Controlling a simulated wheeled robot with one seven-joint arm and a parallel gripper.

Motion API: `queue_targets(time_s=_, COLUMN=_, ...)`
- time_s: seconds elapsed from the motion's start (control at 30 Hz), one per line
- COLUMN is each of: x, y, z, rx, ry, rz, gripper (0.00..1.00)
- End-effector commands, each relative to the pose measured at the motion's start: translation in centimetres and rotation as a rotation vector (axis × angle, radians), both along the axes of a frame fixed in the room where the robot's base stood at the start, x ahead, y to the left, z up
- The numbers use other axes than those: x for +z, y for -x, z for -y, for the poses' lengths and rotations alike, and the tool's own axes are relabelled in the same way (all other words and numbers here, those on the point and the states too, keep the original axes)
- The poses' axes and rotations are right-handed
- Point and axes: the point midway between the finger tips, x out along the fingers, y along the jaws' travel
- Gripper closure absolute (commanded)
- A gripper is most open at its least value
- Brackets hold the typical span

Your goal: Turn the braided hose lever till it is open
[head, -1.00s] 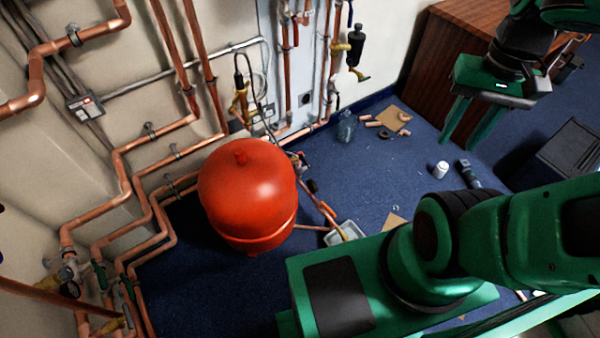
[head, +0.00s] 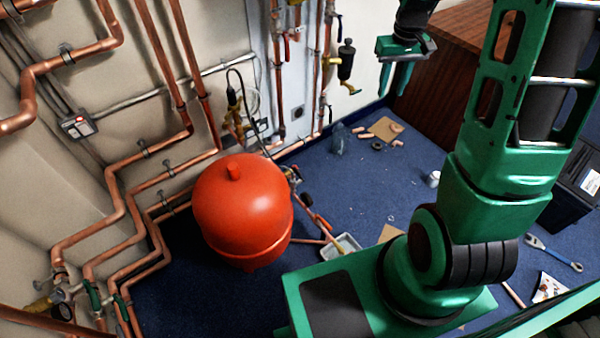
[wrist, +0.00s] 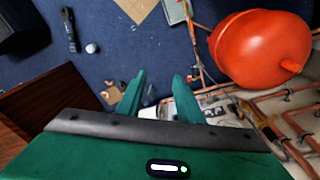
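My gripper (head: 395,88) hangs fingers-down at the top of the head view, in front of the brown wooden cabinet. It is open and empty; both green fingers also show apart in the wrist view (wrist: 158,92). It touches no pipe or valve. A thin dark looped hose with a brass fitting (head: 234,102) hangs on the wall behind the red tank, left of my gripper. I cannot tell for sure whether this is the braided hose. Its lever is too small to make out, so I cannot tell its position.
The red tank (head: 242,207) stands on the blue floor, and also fills the wrist view's upper right (wrist: 260,48). Copper pipes (head: 140,265) line the left wall. A black-bodied valve (head: 346,62) juts from the wall left of my gripper. The wooden cabinet (head: 445,70) stands behind.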

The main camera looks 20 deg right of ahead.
Motion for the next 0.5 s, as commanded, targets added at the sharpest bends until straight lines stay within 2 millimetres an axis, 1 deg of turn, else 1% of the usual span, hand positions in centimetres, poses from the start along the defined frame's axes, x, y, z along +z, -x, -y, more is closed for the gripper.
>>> queue_targets(time_s=0.03, x=-1.5, y=-1.6, z=-0.1, rx=0.023, ry=-0.005, rz=-0.002, gripper=0.67)
queue_targets(time_s=0.17, x=-4.9, y=-5.8, z=-0.3, rx=0.082, ry=-0.014, rz=0.014, gripper=0.67)
queue_targets(time_s=0.2, x=-6.0, y=-7.0, z=-0.5, rx=0.101, ry=-0.019, rz=0.019, gripper=0.67)
queue_targets(time_s=0.37, x=-11.0, y=-11.6, z=-1.3, rx=0.169, ry=-0.041, rz=0.040, gripper=0.67)
queue_targets(time_s=0.4, x=-12.4, y=-12.6, z=-1.5, rx=0.184, ry=-0.048, rz=0.046, gripper=0.67)
queue_targets(time_s=0.47, x=-14.4, y=-14.2, z=-2.0, rx=0.208, ry=-0.058, rz=0.056, gripper=0.67)
queue_targets(time_s=0.5, x=-15.9, y=-15.1, z=-2.4, rx=0.225, ry=-0.066, rz=0.062, gripper=0.67)
